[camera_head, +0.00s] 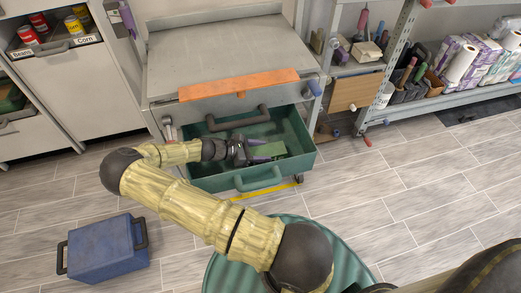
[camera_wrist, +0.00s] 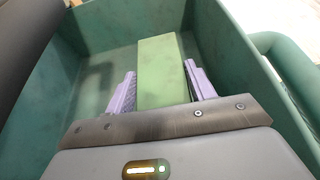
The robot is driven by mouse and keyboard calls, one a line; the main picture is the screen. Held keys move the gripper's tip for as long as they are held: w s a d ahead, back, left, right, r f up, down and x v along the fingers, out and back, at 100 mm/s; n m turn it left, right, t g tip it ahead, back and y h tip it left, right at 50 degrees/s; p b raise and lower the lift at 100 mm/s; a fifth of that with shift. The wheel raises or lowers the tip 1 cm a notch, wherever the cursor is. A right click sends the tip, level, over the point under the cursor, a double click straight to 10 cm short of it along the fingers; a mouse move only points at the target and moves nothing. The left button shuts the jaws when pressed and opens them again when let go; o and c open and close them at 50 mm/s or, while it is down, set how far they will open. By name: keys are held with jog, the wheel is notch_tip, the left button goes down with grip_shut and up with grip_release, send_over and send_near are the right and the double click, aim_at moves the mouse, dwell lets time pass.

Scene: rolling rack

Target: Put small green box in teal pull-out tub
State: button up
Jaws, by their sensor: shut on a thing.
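The small green box (camera_head: 270,149) is inside the outline of the teal pull-out tub (camera_head: 303,147), near its middle. My gripper (camera_head: 262,150) reaches into the tub from the left and is shut on the box. In the wrist view the box (camera_wrist: 160,62) stands between the two purple fingers of my gripper (camera_wrist: 160,80), with the tub walls (camera_wrist: 235,50) around it. The tub is pulled out from under the grey worktop and has a loop handle at its front. I cannot tell whether the box touches the tub floor.
An orange strip (camera_head: 240,85) lies along the worktop's front edge, above the back of the tub. A blue case (camera_head: 100,256) stands on the floor at lower left. A shelf rack (camera_head: 440,103) with rolls and packs stands at right. The floor to the right is largely clear.

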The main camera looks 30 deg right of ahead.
jog(key=shift+f, duration=0.25)
jog(key=o, duration=1.1)
jog(key=shift+r, duration=0.15)
jog(key=shift+r, duration=0.3)
jog(key=p+v, duration=0.1)
jog(key=v, duration=0.6)
jog(key=shift+a+r, duration=0.2)
jog(key=shift+a, duration=0.05)
jog(key=shift+w, duration=0.15)
